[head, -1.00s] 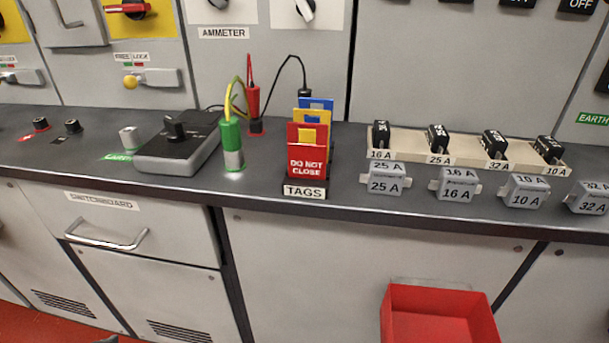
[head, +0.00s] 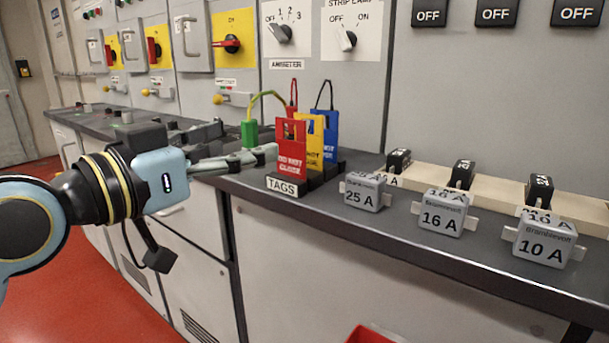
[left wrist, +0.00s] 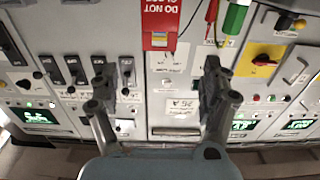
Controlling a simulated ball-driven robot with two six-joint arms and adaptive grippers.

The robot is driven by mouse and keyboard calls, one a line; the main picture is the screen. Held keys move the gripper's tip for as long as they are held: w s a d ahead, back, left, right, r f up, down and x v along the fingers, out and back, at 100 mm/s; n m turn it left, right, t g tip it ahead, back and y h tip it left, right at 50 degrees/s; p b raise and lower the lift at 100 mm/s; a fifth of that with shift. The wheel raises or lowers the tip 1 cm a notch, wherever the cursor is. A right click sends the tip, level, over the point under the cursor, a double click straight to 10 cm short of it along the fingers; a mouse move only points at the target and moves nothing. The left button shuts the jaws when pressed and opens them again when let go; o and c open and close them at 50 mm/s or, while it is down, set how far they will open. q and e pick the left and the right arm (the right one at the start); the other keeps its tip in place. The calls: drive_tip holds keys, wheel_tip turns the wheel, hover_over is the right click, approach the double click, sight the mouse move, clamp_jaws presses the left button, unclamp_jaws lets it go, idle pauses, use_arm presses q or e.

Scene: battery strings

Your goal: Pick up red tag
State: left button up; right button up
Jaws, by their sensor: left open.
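The red tag (head: 291,150), reading DO NOT CLOSE, stands upright at the front of the TAGS holder (head: 283,188) on the bench. A yellow tag (head: 315,140) and a blue tag (head: 331,132) stand behind it. My left gripper (head: 268,154) reaches in from the left, its fingertips close to the red tag's left edge; I cannot tell whether they touch. In the left wrist view the left gripper (left wrist: 160,73) is open with nothing between its fingers. The red tag (left wrist: 160,18) shows upside down at the top middle there, beyond the fingers. My right gripper is not in view.
A green plug (head: 249,133) with a yellow-green cable stands left of the tags. A red bin (head: 372,335) lies below.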

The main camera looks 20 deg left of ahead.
sight(291, 155)
use_arm(q)
drive_tip(key=x, duration=0.3)
drive_tip(key=b+x, duration=0.1)
drive_tip(key=x, duration=0.2)
drive_tip(key=f+b+x, duration=0.1)
drive_tip(key=x, duration=0.3)
drive_tip(key=shift+w+d, duration=0.2)
drive_tip(key=shift+w, duration=0.25)
drive_tip(key=c, duration=1.1)
